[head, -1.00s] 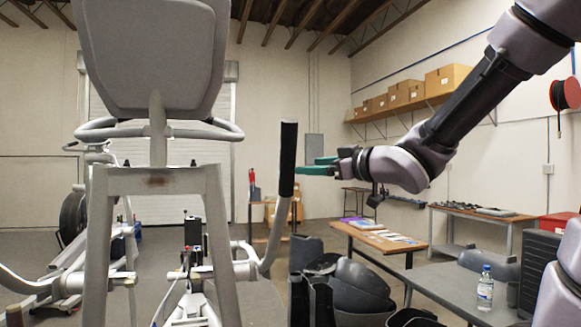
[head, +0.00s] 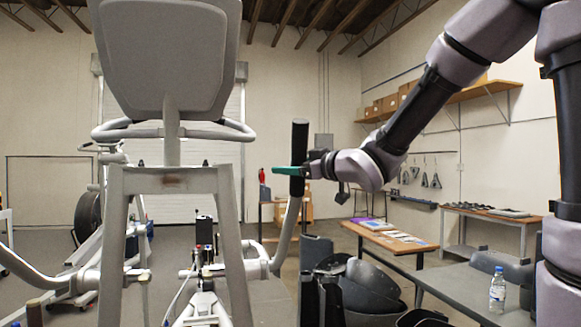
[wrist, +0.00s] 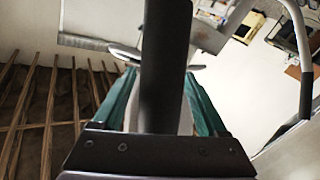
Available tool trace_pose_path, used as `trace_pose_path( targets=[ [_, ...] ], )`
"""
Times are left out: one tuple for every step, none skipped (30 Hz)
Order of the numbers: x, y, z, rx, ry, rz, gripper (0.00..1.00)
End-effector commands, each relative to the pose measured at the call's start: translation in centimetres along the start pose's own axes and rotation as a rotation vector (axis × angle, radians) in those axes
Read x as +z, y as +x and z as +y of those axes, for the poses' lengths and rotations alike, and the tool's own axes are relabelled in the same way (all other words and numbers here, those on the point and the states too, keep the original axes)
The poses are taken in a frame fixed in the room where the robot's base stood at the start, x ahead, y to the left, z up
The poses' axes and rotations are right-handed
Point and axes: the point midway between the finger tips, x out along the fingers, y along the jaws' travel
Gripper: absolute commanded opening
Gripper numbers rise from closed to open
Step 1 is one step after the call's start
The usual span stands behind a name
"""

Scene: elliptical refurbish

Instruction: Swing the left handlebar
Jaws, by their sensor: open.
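The elliptical machine (head: 172,182) fills the left half of the head view. On its right side in the picture, a handlebar (head: 287,230) rises to a black grip (head: 299,150). The grip stands nearly upright. My gripper (head: 288,171), with green fingers, reaches in from the right at the grip's lower half. In the wrist view, the black grip (wrist: 165,65) passes between the two green fingers of my gripper (wrist: 158,100), which are open on either side of it. Whether a finger touches the grip is unclear. Another handlebar (head: 35,274) shows partly at the lower left.
Black curved parts (head: 365,290) lie below my arm. A grey bench (head: 450,290) with a water bottle (head: 497,290) is at the lower right. A wooden-topped table (head: 390,237) stands behind. The space around the black grip looks clear.

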Motion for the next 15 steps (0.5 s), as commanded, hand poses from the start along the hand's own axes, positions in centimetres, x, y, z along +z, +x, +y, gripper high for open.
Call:
trace_pose_path(
  targets=[
    [-0.02, 0.14, -0.01, 0.0, 0.0, 0.0, 0.75],
    [-0.03, 0.18, -0.01, 0.0, 0.0, 0.0, 0.75],
    [-0.03, 0.19, -0.01, 0.0, 0.0, 0.0, 0.75],
    [-0.03, 0.19, -0.01, 0.0, 0.0, 0.0, 0.75],
    [-0.03, 0.18, -0.01, 0.0, 0.0, 0.0, 0.75],
    [-0.02, 0.17, 0.0, 0.0, 0.0, 0.0, 0.75],
    [-0.02, 0.17, 0.0, 0.0, 0.0, 0.0, 0.75],
    [-0.02, 0.16, 0.0, 0.0, 0.0, 0.0, 0.75],
    [-0.01, 0.16, 0.0, 0.0, 0.0, 0.0, 0.64],
    [-0.01, 0.16, 0.0, 0.0, 0.0, 0.0, 0.52],
    [-0.01, 0.15, 0.0, 0.0, 0.0, 0.0, 0.41],
    [-0.01, 0.15, 0.01, 0.0, 0.0, 0.0, 0.26],
    [-0.01, 0.15, 0.01, 0.0, 0.0, 0.0, 0.14],
    [-0.01, 0.15, 0.01, 0.0, 0.0, 0.0, 0.03],
    [0.0, 0.14, 0.01, 0.0, 0.0, 0.0, 0.0]
  ],
)
